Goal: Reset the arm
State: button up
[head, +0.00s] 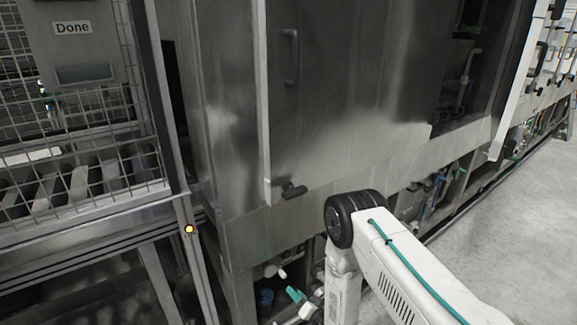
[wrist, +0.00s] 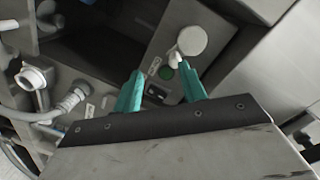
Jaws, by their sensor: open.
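My arm reaches in from the lower right of the head view, bends at a dark joint and drops toward the base of the steel washer (head: 345,95). My gripper shows only in part low in the head view (head: 296,295), by its teal fingers. In the wrist view my gripper (wrist: 161,84) has its two teal fingers spread apart, with nothing between them. Behind the fingers is a grey panel with a green button (wrist: 166,73), a dark switch and a round white knob (wrist: 192,40). I cannot tell how far the fingers are from it.
White pipe fittings (wrist: 36,80) and a ribbed hose (wrist: 70,103) lie left in the wrist view. A wire-mesh cage with a "Done" sign (head: 72,28) stands left in the head view. The washer's door handle (head: 291,57) juts out. Open floor (head: 500,220) lies to the right.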

jog(key=s+d+f+n+g+h, duration=0.35)
jog(key=d+f+g+h, duration=0.2)
jog(key=g, duration=0.25)
jog(key=s+d+r+g+h, duration=0.1)
jog(key=s+d+r+g, duration=0.15)
jog(key=r, duration=0.45)
jog(key=s+d+r+g+h, duration=0.1)
jog(key=s+d+r+h, duration=0.15)
jog(key=r, duration=0.55)
jog(key=s+d+r+g+h, duration=0.1)
jog(key=s+d+r+g, duration=0.1)
jog(key=d+r, duration=0.35)
jog(key=s+d+r, duration=0.2)
jog(key=s+r, duration=0.7)
jog(key=r, duration=0.3)
jog(key=s+d+r, duration=0.2)
jog(key=s+r, duration=0.7)
jog(key=r, duration=0.3)
jog(key=s+d+r, duration=0.3)
jog(key=s+r, duration=0.6)
jog(key=r, duration=0.4)
jog(key=shift+t+y, duration=0.3)
jog(key=shift+t, duration=0.15)
